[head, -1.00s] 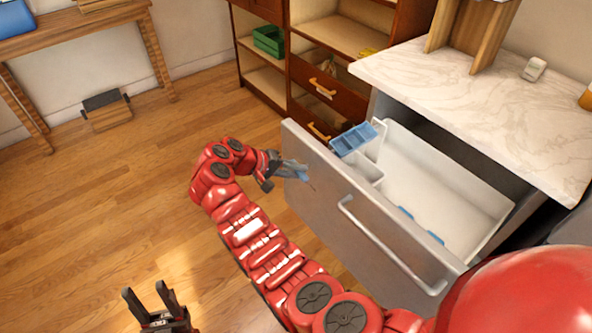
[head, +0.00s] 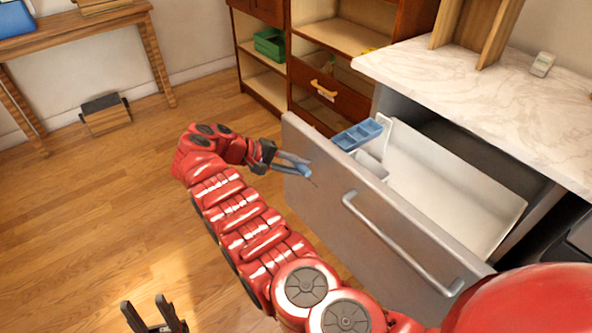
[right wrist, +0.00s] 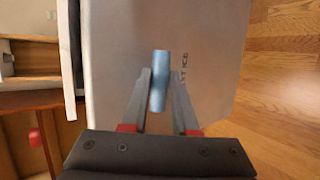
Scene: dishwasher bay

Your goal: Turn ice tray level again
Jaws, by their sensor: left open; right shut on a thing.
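The blue ice tray (head: 359,134) is mounted at the back-left end of the open drawer, its compartments facing up; it looks close to level. A blue knob (head: 305,171) sticks out of the drawer's metal front. My right gripper (head: 308,166) is shut on this knob. In the right wrist view the knob (right wrist: 159,82) is between my right fingers (right wrist: 160,95), in front of the silver panel with partly hidden lettering ending in "ICE". My left gripper (head: 151,309) is open and empty, low over the floor at the bottom left.
The open drawer (head: 345,205) has a bar handle and a white bin (head: 450,195) inside. A marble counter (head: 470,85) lies above it at right. A wooden shelf unit (head: 265,85) stands behind. The wooden floor at left is largely clear.

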